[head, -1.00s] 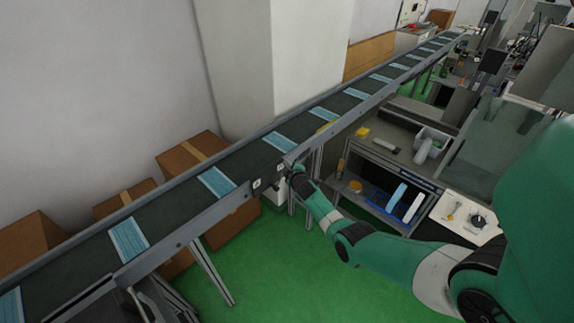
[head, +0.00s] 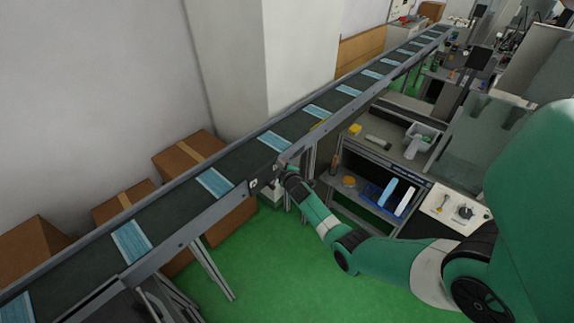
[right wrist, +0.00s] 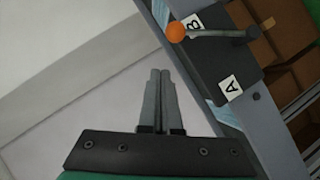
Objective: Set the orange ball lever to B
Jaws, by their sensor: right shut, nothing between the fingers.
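The orange ball (right wrist: 176,33) is on the end of a grey lever arm (right wrist: 222,34) in the right wrist view. The arm runs left from its pivot, beside the B label (right wrist: 192,23), and the ball lies at that label's left edge. The A label (right wrist: 230,88) is lower on the same dark plate (right wrist: 222,62), clear of the lever. My right gripper (right wrist: 160,72) is shut and empty, below the ball in this view, with a visible gap. In the head view my right gripper (head: 283,166) is at the conveyor's side rail; its fingers and the lever are too small to tell apart. My left gripper is not in view.
The conveyor (head: 190,203) carries several blue masks (head: 214,183) on its belt. Cardboard boxes (head: 190,155) stand behind it by the wall. A workbench (head: 385,150) with shelves and a blue tray is to the right. Green floor (head: 270,270) is open in front.

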